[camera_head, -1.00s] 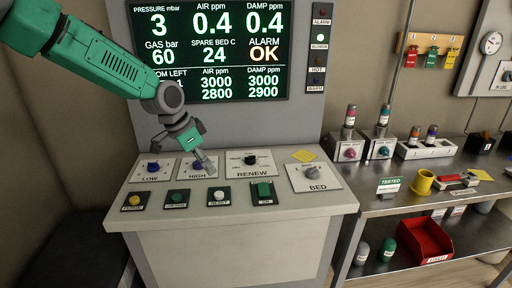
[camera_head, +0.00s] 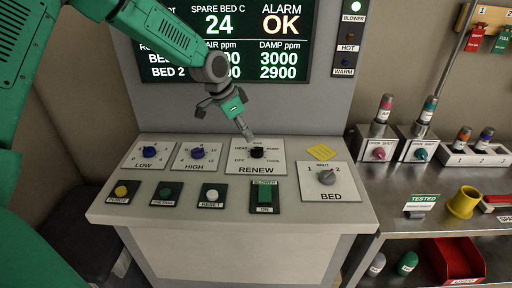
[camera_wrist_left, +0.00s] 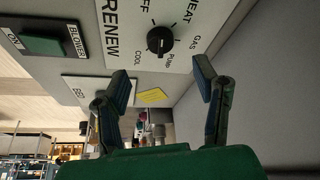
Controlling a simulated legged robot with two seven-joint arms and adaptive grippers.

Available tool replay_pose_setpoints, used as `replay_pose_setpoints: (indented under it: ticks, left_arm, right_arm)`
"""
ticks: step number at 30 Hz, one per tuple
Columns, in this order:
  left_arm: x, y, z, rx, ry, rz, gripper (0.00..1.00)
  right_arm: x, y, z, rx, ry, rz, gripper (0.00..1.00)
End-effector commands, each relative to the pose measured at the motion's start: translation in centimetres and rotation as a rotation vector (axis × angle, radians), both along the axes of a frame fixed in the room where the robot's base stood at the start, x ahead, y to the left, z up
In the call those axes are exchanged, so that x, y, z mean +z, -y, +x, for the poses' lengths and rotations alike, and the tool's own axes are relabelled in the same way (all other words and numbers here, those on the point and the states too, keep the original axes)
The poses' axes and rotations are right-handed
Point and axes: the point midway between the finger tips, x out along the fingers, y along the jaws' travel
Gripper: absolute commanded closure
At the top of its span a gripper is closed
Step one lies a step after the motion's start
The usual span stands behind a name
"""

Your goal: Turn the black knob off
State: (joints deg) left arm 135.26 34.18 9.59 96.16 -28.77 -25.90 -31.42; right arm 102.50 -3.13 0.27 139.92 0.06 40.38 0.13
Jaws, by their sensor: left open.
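The black knob (camera_head: 257,152) sits on the white RENEW plate (camera_head: 278,168) on the sloped console top. In the left wrist view the black knob (camera_wrist_left: 160,40) has OFF, HEAT, GAS, PUMP and COOL printed around it. My right gripper is not in view.
Blue LOW (camera_head: 149,151) and HIGH (camera_head: 197,153) knobs are to the left, a grey BED knob (camera_head: 326,177) to the right. PURGE, RESET and BLOWER (camera_head: 265,194) buttons line the front. A yellow note (camera_head: 321,152) lies right of RENEW. A display stands behind.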

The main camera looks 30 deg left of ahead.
Motion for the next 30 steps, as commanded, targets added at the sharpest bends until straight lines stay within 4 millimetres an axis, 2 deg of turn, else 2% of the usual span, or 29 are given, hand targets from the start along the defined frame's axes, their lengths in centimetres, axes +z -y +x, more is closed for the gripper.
replay_pose_setpoints:
  ticks: [1, 6, 12, 18, 25, 26, 27, 30]
  left_arm:
    - [-1.3, 0.2, 0.3, 0.000, -0.006, 0.002, 0.45]
    - [-4.5, 1.0, 1.4, 0.000, -0.003, 0.001, 0.45]
    - [-7.0, 1.6, 2.3, 0.000, 0.001, 0.000, 0.45]
    - [-8.0, 1.8, 2.7, 0.000, 0.001, 0.001, 0.45]
    - [-8.0, 1.9, 2.7, 0.000, 0.001, 0.000, 0.45]
    - [-8.0, 1.9, 2.7, 0.000, 0.001, 0.000, 0.49]
    - [-8.0, 1.9, 2.7, 0.000, 0.001, 0.000, 0.63]
    - [-8.0, 1.8, 2.7, 0.000, 0.001, 0.000, 0.94]
  right_arm:
    - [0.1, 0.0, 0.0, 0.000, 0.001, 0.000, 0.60]
    - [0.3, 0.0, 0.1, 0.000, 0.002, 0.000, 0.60]
    - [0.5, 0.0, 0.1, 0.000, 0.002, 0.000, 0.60]
    - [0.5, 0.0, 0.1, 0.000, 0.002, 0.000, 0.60]
    - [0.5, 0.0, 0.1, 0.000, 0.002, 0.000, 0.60]
    - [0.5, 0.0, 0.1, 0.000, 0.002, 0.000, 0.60]
    - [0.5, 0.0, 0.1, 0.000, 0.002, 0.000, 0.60]
    - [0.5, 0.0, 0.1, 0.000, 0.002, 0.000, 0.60]
